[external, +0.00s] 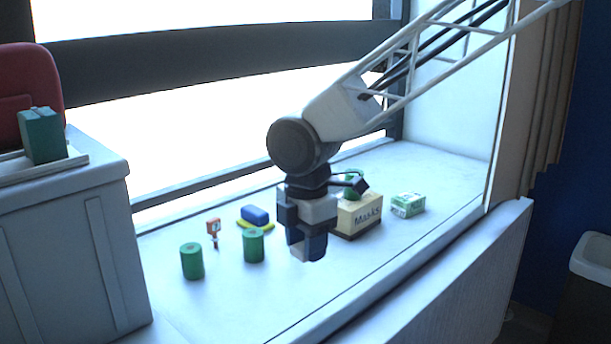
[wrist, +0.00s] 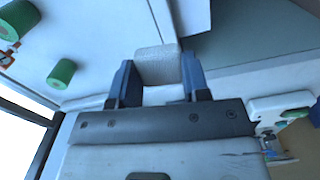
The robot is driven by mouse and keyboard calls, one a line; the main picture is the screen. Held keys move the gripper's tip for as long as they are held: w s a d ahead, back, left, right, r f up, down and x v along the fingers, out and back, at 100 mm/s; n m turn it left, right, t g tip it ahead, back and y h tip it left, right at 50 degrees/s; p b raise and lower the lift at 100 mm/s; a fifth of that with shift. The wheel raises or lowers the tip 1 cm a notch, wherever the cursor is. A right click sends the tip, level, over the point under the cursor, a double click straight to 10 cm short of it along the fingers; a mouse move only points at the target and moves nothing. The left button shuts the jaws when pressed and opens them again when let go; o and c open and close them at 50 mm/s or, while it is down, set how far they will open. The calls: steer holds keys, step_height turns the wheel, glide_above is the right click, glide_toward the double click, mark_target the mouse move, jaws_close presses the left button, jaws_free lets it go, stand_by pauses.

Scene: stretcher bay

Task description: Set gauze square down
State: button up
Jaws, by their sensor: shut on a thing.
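My gripper (external: 309,250) points down over the front part of the white ledge (external: 225,300). It is shut on the gauze square (wrist: 157,66), a pale, textured block between the two blue fingers in the wrist view. In the external view the fingers hide most of the gauze; only a pale part (external: 297,247) shows. I cannot tell whether its underside touches the ledge.
Two green cylinders (external: 192,261) (external: 253,246), a small red-and-white item (external: 213,229) and a blue block (external: 255,214) stand left of my gripper. A tan labelled box (external: 359,217) and a green-white carton (external: 408,205) stand right. The ledge's front strip is clear.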

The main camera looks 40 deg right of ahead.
steer(key=w+d+r+n, duration=0.1)
steer(key=w+d, duration=0.6)
steer(key=w, duration=0.5)
steer(key=w+d, duration=0.7)
steer(key=w, duration=0.6)
steer(key=w+d+f, duration=0.2)
steer(key=w+d, duration=1)
steer(key=d, duration=0.4)
steer(key=shift+n, duration=0.3)
steer(key=shift+f, duration=2.3)
steer(key=shift+f, duration=0.15)
steer(key=shift+f, duration=2.4)
steer(key=shift+f, duration=2.5)
